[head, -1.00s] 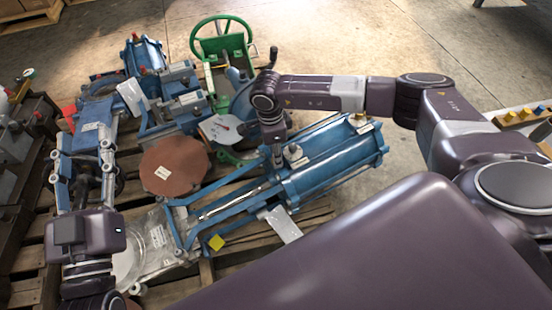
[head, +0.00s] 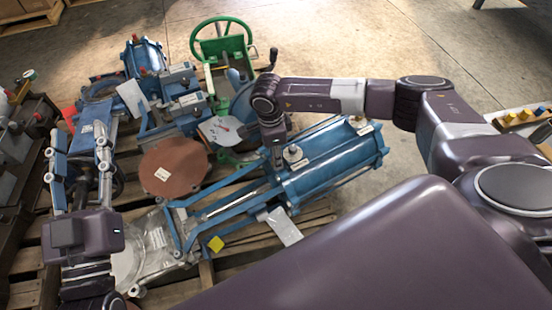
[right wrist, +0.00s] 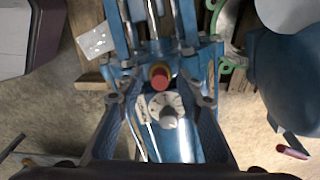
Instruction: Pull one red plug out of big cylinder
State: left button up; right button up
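The big blue cylinder (head: 330,165) lies on its side on a pallet in the head view. My right forearm reaches over its near-left part and hides the plug there. In the right wrist view, a red plug (right wrist: 160,78) sits in a brass-coloured fitting on top of the blue cylinder (right wrist: 182,148). My right gripper (right wrist: 160,99) is open, with one finger on either side of the picture's middle and the plug showing just beyond the gap. It holds nothing. My left gripper (head: 77,155) is open and empty at the left, above blue valve parts.
A brown disc (head: 174,167), a green handwheel (head: 221,36) and a grey gauge plate (head: 220,130) lie left of the cylinder and behind it. A round grey knob (right wrist: 169,115) stands close to the plug. Concrete floor is free at the back right.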

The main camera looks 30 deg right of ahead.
pick_arm(q)
jog(key=shift+f, duration=0.25)
pick_arm(e)
jog(key=shift+c, duration=0.2)
dwell(0.5)
grip_shut()
dwell(0.3)
pick_arm(q)
jog(key=shift+w, duration=0.1)
